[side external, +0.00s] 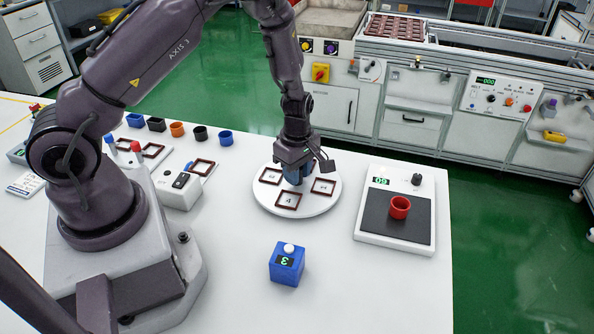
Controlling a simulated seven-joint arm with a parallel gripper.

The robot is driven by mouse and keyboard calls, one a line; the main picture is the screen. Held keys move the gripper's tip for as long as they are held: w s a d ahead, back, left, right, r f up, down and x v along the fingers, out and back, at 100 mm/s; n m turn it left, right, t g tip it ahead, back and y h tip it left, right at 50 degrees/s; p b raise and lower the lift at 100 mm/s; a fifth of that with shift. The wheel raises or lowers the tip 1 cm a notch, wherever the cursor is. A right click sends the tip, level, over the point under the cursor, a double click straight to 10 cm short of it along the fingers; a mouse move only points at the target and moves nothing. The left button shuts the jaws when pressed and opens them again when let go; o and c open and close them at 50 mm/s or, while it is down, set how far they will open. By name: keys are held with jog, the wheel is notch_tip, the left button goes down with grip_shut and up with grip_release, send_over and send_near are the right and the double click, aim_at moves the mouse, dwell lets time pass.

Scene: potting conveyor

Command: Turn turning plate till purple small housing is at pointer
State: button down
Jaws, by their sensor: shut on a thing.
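The white round turning plate (325,205) lies on the table with brown square frames on it, including a front one (288,200), a right one (324,186) and a left one (271,176). The frames have small markings inside that I cannot read surely. My gripper (295,180) points down over the plate's middle, shut at its centre. Blue shows around the fingertips; the held part is mostly hidden. I cannot make out a purple small housing on the plate, nor a pointer.
A grey-topped scale (395,235) with a red cup (400,207) stands to the right. A blue box (287,264) with a white button stands in front. Several small cups, including an orange one (177,129), line the back left.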

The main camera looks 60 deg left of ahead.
jog(key=shift+r, duration=0.1)
jog(key=c, duration=1.2)
grip_release()
jog(key=shift+o, duration=0.2)
notch_tip(320, 180, up, 13)
